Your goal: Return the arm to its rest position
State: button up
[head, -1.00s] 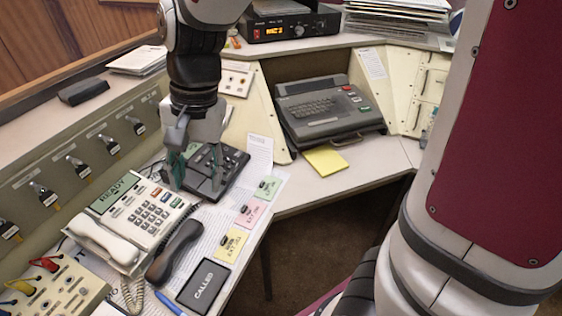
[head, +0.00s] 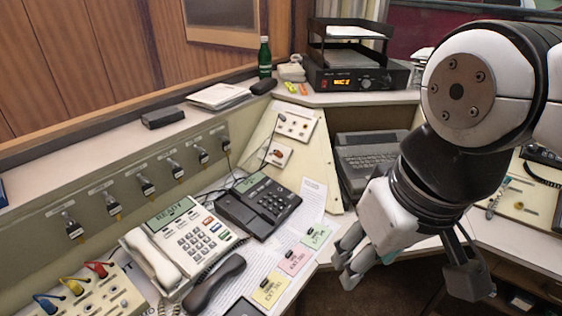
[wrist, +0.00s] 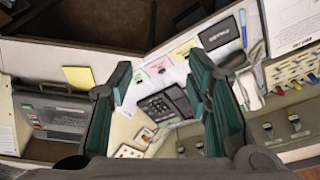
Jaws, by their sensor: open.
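My arm comes in from the right of the head view, bent downward. My gripper (head: 346,262) hangs at its end, open and empty, to the right of the desk's front edge and the coloured cards. In the wrist view the green-padded fingers of my gripper (wrist: 162,88) stand wide apart, with the black phone (wrist: 166,106) visible beyond them. That black phone also shows in the head view (head: 258,205), clear of my gripper. My arm hides part of the grey keyboard machine (head: 368,160).
The white phone (head: 190,238) stands left of the black phone, with a dark handset (head: 214,284) lying before it. Green, pink (head: 294,259) and yellow cards line the desk edge. A radio (head: 358,77) with trays on it and a green bottle (head: 265,57) stand behind.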

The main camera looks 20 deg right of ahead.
notch_tip(320, 180, up, 8)
jog(key=t+p, duration=0.1)
jog(key=p, duration=0.5)
jog(key=shift+f+t, duration=0.2)
jog(key=shift+t, duration=0.1)
